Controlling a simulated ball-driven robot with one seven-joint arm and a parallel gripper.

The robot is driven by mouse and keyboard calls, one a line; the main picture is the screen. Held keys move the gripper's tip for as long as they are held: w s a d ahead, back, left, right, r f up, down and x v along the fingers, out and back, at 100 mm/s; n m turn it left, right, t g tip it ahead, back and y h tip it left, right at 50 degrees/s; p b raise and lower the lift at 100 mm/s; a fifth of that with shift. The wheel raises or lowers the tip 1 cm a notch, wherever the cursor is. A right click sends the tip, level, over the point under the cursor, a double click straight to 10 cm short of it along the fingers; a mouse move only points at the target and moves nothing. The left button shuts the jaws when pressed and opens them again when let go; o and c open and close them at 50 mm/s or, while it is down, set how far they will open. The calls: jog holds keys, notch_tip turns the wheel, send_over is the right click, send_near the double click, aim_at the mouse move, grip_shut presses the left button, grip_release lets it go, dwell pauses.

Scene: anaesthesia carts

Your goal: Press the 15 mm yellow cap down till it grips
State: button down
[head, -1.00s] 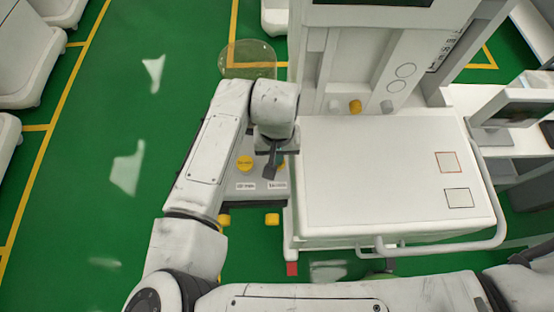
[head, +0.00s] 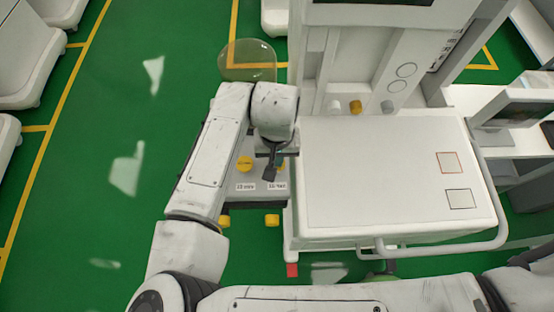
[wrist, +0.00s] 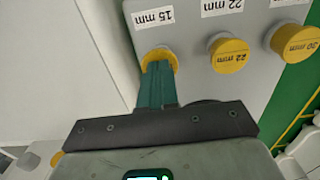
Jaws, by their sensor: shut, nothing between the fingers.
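The 15 mm yellow cap (wrist: 159,54) sits by its "15 mm" label on a grey panel in the wrist view. My gripper (wrist: 158,72) is shut and empty, its teal fingertips over the near part of this cap. I cannot tell whether they touch it or how far down the cap sits. In the head view, my gripper (head: 270,172) hangs over the panel and partly hides the 15 mm cap (head: 281,163).
The 22 mm yellow cap (wrist: 229,53) and a larger yellow cap (wrist: 296,41) are beside it on the panel. The white cart top (head: 370,170) stands close on the right, with a rail. Green floor is open on the left.

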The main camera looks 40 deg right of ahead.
notch_tip(320, 180, up, 7)
jog(key=p, duration=0.6)
jog(key=shift+r, duration=0.1)
dwell(0.4)
notch_tip(320, 180, up, 11)
jog(key=b, duration=0.1)
dwell(0.3)
jog(key=shift+f, duration=0.2)
